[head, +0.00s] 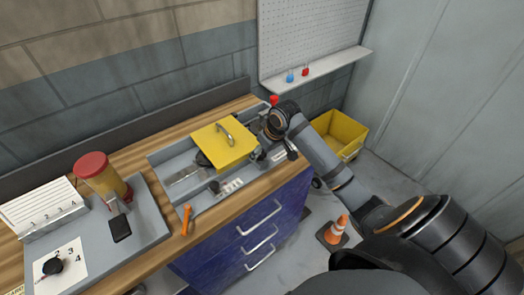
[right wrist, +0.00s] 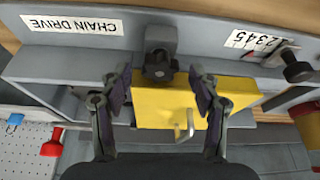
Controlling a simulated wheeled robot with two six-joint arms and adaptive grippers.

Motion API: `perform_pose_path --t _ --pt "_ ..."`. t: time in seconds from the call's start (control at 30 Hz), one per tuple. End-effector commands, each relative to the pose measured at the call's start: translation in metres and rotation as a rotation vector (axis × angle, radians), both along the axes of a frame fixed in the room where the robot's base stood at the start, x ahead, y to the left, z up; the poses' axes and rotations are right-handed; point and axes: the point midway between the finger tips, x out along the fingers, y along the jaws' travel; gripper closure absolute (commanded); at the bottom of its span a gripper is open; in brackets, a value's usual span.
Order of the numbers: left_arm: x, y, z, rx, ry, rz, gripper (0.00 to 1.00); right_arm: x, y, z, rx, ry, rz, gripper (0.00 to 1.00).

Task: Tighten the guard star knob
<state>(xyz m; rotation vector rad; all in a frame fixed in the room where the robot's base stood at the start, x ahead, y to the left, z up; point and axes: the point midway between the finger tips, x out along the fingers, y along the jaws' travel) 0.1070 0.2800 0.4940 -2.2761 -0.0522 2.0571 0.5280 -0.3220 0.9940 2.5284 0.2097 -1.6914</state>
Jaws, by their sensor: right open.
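The yellow guard (head: 224,146) with its metal handle sits on a grey tray (head: 172,192) on the bench; it also shows in the right wrist view (right wrist: 165,105). A dark knob (right wrist: 159,68) on a grey bracket at the guard's edge looks like the star knob. My right gripper (head: 273,151) is at the guard's right end. In the right wrist view, its open fingers (right wrist: 163,92) stand on either side of the knob's line, apart from it. In the head view the knob is hidden by the gripper. My left gripper is not in view.
Another black knob (right wrist: 297,69) is beside a number label. An orange tool (head: 187,220) lies at the tray's front edge. A red-lidded container (head: 101,178) stands at left. A yellow bin (head: 340,132) and traffic cone (head: 335,231) are on the floor right of the blue drawers (head: 240,240).

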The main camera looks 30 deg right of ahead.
Motion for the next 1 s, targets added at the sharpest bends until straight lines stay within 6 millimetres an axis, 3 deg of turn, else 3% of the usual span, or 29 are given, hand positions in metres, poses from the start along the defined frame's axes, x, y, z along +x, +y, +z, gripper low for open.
perform_pose_path --t 0.27,0.67,0.73,0.83,1.0 --pt "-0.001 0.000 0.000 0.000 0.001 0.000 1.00 0.001 0.000 -0.003 -0.001 -0.001 0.000 0.37" --pt "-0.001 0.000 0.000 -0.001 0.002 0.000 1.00 0.001 0.000 -0.003 0.000 -0.001 0.000 0.89" --pt "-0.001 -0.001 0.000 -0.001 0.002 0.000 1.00 0.001 0.000 -0.002 0.000 -0.001 -0.001 0.92" --pt "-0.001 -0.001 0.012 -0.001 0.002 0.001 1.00 0.001 0.002 0.002 0.003 0.000 -0.038 0.92" --pt "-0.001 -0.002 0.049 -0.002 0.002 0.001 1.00 0.001 0.005 0.007 0.005 0.004 -0.223 0.92"
